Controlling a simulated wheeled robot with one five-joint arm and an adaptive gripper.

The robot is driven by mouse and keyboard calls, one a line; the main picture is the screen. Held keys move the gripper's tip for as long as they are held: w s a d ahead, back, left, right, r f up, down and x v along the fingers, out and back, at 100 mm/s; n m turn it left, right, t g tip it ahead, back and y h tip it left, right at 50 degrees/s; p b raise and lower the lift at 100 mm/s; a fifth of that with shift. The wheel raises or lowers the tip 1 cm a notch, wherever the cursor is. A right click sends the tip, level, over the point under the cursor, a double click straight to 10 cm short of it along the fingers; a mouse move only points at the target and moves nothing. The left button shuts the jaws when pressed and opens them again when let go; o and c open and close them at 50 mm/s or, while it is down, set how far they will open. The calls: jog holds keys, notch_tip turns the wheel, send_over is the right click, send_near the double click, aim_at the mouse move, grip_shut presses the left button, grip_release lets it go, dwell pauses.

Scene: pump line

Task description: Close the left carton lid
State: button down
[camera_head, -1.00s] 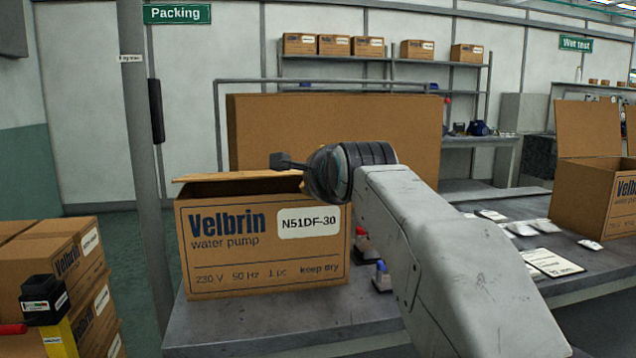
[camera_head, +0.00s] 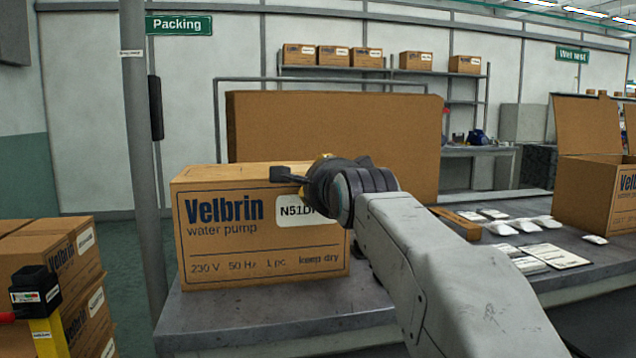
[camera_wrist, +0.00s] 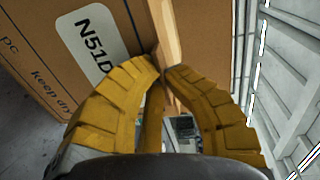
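The left carton (camera_head: 262,246), a brown Velbrin water pump box, stands on the grey bench at left centre. Its lid (camera_head: 232,172) lies flat, or nearly flat, across the top; any small gap at the right is hidden by my arm. My gripper (camera_head: 325,158) is at the carton's upper right edge, mostly hidden behind my wrist in the head view. In the wrist view my gripper's yellow fingers (camera_wrist: 163,72) have their tips together at the lid's pale edge (camera_wrist: 166,38). The carton's labelled front (camera_wrist: 60,45) is beside them. I see nothing clearly gripped.
An open carton (camera_head: 598,190) with a raised lid stands at the right. White packets (camera_head: 520,224) and papers lie on the bench (camera_head: 250,318) between. A large brown panel (camera_head: 335,140) stands behind. Stacked cartons (camera_head: 50,262) are at lower left.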

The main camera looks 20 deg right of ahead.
jog(key=shift+w+f, duration=0.1)
jog(key=shift+f, duration=0.45)
jog(key=c, duration=1.4)
grip_release()
jog(key=shift+d, duration=0.1)
jog(key=shift+o, duration=0.9)
jog(key=shift+r, duration=0.2)
jog(key=shift+r, duration=0.1)
jog(key=v, duration=1.2)
